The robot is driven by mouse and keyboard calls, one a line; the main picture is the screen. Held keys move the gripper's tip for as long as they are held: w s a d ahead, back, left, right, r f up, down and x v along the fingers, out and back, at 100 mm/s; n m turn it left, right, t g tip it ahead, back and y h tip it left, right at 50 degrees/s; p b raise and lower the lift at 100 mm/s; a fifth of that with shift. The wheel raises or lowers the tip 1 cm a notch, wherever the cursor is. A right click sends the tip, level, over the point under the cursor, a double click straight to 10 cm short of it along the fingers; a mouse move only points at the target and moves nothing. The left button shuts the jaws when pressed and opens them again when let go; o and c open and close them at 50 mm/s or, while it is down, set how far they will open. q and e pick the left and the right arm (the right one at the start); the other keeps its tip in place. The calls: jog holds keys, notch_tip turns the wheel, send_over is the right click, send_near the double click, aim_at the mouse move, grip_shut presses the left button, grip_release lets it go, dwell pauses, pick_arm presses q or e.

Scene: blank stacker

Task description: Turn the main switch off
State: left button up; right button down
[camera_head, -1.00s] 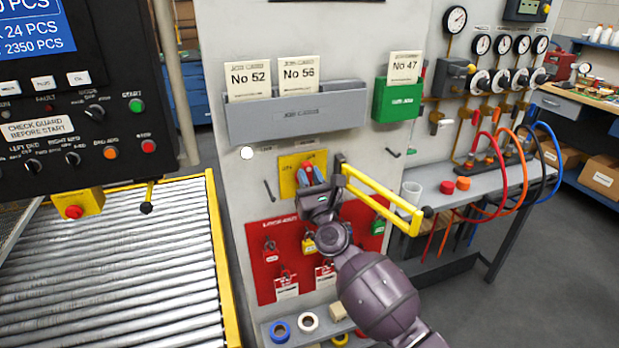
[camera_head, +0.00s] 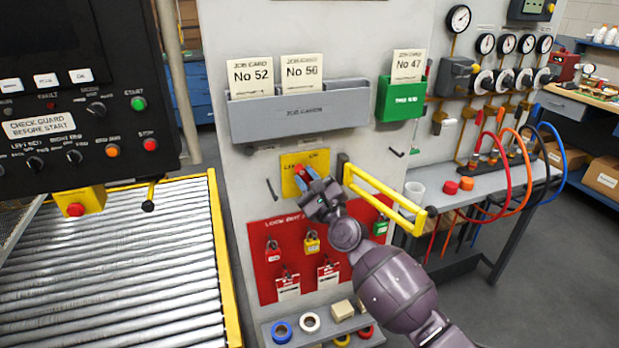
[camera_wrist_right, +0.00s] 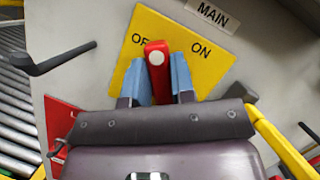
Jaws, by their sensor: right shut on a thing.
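The main switch is a yellow plate (camera_head: 291,162) on the grey panel, marked OFF on the left and ON on the right. It also shows in the right wrist view (camera_wrist_right: 213,75), turned clockwise there. Its red handle (camera_wrist_right: 157,68) stands between the blue fingertips of my right gripper (camera_wrist_right: 160,80), which is shut on it. The handle's end lies between the two words and covers part of OFF. In the head view the right gripper (camera_head: 312,188) tilts to the upper left and hides much of the handle. My left gripper is not in view.
A yellow guard bar (camera_head: 385,192) juts out just right of the gripper. A red lockout board (camera_head: 262,250) with padlocks and tags hangs below. A grey card holder (camera_head: 300,112) is above. A black hook (camera_wrist_right: 60,60) sits left of the plate.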

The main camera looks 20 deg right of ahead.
jog(key=n, duration=0.2)
jog(key=n+g+y, duration=0.1)
jog(key=shift+a+n+y+p, duration=0.15)
jog(key=shift+n+y+p, duration=0.15)
jog(key=shift+n+p, duration=0.1)
jog(key=n+g+p, duration=0.1)
jog(key=n, duration=0.2)
jog(key=shift+a+f, duration=0.15)
jog(key=n+g+p, duration=0.1)
jog(key=n+p, duration=0.1)
jog(key=f+n+g+p, duration=0.1)
jog(key=n, duration=0.2)
jog(key=shift+a+f+p, duration=0.1)
jog(key=shift+a+p, duration=0.05)
jog(key=shift+p, duration=0.25)
jog(key=shift+n, duration=0.3)
jog(key=shift+f, duration=0.1)
jog(key=c, duration=1)
grip_release()
jog(key=shift+o, duration=0.2)
